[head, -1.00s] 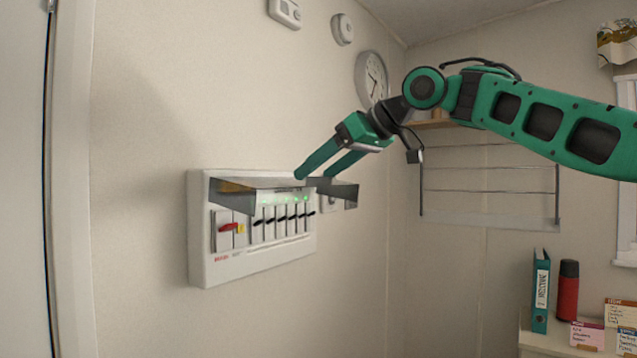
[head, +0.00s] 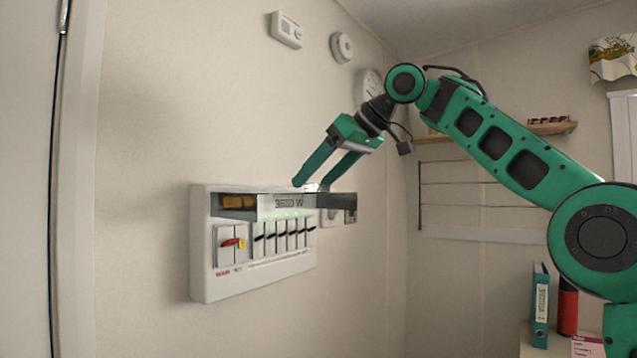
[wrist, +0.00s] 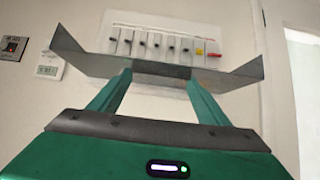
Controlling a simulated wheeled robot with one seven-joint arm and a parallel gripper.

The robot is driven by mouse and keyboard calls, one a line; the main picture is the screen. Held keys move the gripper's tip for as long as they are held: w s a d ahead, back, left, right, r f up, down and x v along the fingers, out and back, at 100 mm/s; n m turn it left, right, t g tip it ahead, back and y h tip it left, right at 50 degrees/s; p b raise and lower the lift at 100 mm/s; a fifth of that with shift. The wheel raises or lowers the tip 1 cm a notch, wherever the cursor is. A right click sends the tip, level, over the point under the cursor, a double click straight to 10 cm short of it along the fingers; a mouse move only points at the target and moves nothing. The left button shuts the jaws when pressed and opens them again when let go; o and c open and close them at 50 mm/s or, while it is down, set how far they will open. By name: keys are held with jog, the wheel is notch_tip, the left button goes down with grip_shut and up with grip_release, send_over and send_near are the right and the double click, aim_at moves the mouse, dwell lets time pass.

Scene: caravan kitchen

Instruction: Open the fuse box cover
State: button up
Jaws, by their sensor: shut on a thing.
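The fuse box (head: 205,245) is a white box on the wall, with a red switch, a yellow button and a row of black-levered breakers. Its grey, see-through-looking cover (head: 288,205) is swung out from the upper part of the box, leaving the breakers below exposed. In the wrist view the cover (wrist: 220,80) spans the picture with its side flaps bent up, and the box (wrist: 205,40) shows behind it. My gripper (head: 311,187) is shut on the middle of the cover's outer edge, with a finger at either side of a dark part (wrist: 160,68).
A wall clock (head: 368,85), a round detector (head: 342,46) and a white wall unit (head: 286,30) are above. A wire rack (head: 470,185) hangs on the right wall. A teal binder (head: 540,305) and a red flask (head: 567,308) stand at lower right. A door frame is at left.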

jog(key=shift+w+d+f, duration=0.1)
jog(key=shift+w+f, duration=0.05)
jog(key=shift+f, duration=0.1)
jog(key=o, duration=1.5)
jog(key=shift+w, duration=0.15)
jog(key=shift+r, duration=0.1)
jog(key=shift+s+r, duration=0.1)
jog(key=shift+s, duration=0.1)
jog(key=v, duration=1)
jog(key=shift+d+r, duration=0.15)
jog(key=shift+d, duration=0.05)
